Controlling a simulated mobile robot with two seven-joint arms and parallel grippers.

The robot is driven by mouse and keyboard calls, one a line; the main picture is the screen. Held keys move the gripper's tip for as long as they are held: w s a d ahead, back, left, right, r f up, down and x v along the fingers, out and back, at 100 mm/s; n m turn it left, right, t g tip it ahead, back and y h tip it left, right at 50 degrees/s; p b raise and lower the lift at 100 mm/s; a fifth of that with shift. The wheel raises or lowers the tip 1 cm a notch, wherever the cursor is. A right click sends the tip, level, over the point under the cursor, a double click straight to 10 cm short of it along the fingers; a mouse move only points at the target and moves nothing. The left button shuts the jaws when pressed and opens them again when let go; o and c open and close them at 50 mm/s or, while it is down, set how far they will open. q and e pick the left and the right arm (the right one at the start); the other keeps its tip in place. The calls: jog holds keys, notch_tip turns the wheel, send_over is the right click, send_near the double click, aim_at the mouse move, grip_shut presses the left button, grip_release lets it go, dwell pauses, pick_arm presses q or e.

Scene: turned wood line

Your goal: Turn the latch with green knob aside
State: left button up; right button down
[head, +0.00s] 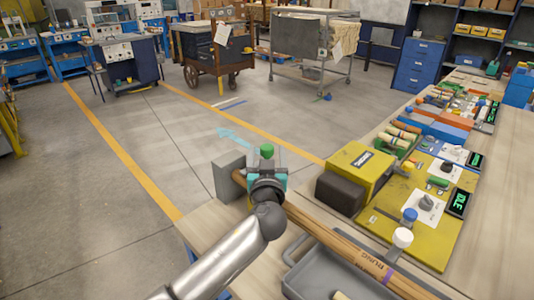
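A green knob (266,150) stands up just beyond my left gripper (268,181), near the left end of the bench. The rest of its latch is mostly hidden behind the gripper, so I cannot tell how the latch is turned. A teal part (281,179) shows beside the gripper. My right gripper is not in view.
A grey block (227,176) stands left of the gripper. Wooden rods (345,247) run to the lower right above a grey tray (318,272). A yellow unit (359,165) with a dark block (340,193) and a yellow control panel (433,238) stand right.

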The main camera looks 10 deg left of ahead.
pick_arm(q)
grip_shut()
dwell(0.4)
dwell(0.9)
